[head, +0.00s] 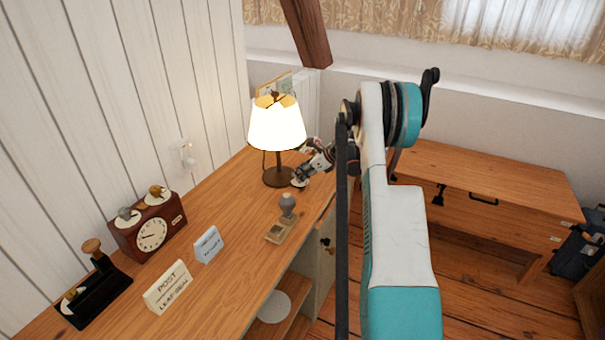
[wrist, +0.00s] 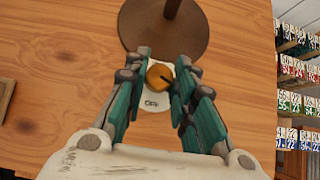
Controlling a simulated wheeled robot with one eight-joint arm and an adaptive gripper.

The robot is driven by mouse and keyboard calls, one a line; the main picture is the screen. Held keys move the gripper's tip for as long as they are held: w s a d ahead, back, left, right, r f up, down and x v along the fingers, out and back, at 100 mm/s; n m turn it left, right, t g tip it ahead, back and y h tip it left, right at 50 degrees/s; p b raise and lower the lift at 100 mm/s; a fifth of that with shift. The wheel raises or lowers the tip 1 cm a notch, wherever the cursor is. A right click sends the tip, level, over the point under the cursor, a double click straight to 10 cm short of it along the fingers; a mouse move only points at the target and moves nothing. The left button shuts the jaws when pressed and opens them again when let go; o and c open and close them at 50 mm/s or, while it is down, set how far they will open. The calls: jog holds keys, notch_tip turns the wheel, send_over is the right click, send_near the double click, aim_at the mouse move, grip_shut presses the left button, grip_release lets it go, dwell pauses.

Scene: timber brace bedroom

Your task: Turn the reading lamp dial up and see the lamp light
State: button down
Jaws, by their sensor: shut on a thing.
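The reading lamp (head: 277,126) stands on the wooden desk top, and its shade glows bright. Its round brown base (wrist: 160,25) shows at the top of the wrist view. The dial (wrist: 160,76) is an orange-brown knob with a dark pointer line, on a pale plate (wrist: 155,102) marked "OFF" in front of the base. My gripper (wrist: 161,78) is shut on the dial, one finger on each side. In the head view my gripper (head: 301,180) is low beside the lamp base, and the dial is hidden there.
A stamp-like object (head: 287,206) on a small tray stands in front of the lamp. A wooden chest (head: 490,180) is at right.

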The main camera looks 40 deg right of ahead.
jog(key=shift+w+d+n+g+y, duration=0.1)
jog(key=shift+n+g+y, duration=0.4)
jog(key=shift+n+y, duration=0.45)
jog(key=shift+w+d+n+g+y, duration=0.1)
jog(key=shift+n+g+y, duration=0.45)
jog(key=shift+n, duration=0.7)
jog(key=c, duration=1.3)
grip_release()
jog(key=shift+c, duration=0.2)
jog(key=shift+s, duration=0.1)
jog(key=v, duration=1.2)
